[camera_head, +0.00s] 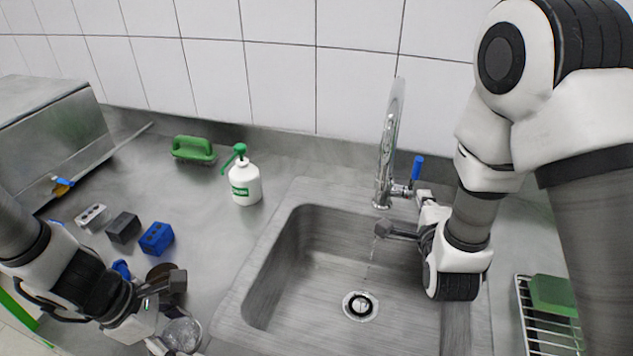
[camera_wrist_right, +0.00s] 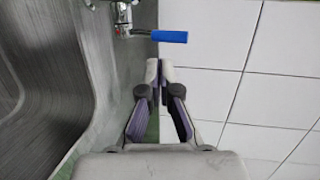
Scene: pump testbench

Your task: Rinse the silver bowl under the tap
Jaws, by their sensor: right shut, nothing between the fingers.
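The silver bowl (camera_head: 182,334) shows at the bottom left of the head view, on the counter side left of the sink; its lower part is cut off. My left gripper (camera_head: 160,344) is at its left edge. Its fingers are partly out of frame, so I cannot tell whether they grip the rim. The chrome tap (camera_head: 386,150) stands behind the sink (camera_head: 310,245), with a blue lever (camera_head: 417,167) on its right. My right gripper (camera_wrist_right: 158,68) is shut and empty, its tips just short of the lever (camera_wrist_right: 172,37). A faint thin streak above the basin may be water.
A brown round object (camera_head: 160,272) lies beside my left wrist. Blue (camera_head: 157,239), dark (camera_head: 123,228) and grey (camera_head: 91,217) blocks, a soap bottle (camera_head: 246,184) and a green brush (camera_head: 193,149) stand left of the sink. A wire rack (camera_head: 527,315) with a green sponge is right. The basin is empty.

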